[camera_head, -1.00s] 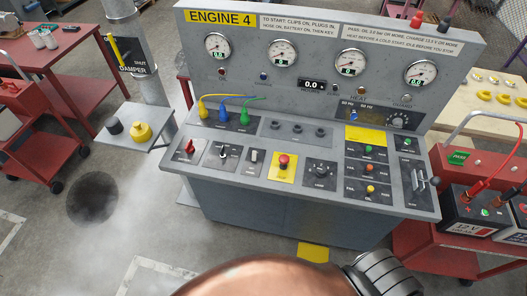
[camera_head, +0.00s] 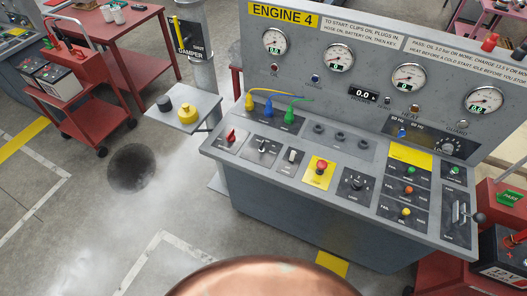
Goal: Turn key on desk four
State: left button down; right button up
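Desk four (camera_head: 330,225) is a grey console with a yellow sign (camera_head: 283,15) reading ENGINE 4. On its sloped top, left part, a small dark panel carries a switch (camera_head: 263,148) that looks like the key. Its exact position is too small to read. A red switch (camera_head: 231,135) sits to its left and a pale rocker switch (camera_head: 292,156) to its right. Neither of my grippers is in view, and nothing touches the desk controls.
A red stop button (camera_head: 321,166) on a yellow plate is right of the switches. A side shelf (camera_head: 190,122) and damper post (camera_head: 204,80) stand left of the desk. Red carts (camera_head: 75,100) stand left; a battery (camera_head: 503,262) stands right. Floor in front-left is clear, with haze.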

aim_at(261, 149)
jog(key=u, duration=0.6)
jog(key=i, duration=0.85)
jog(key=z, duration=1.4)
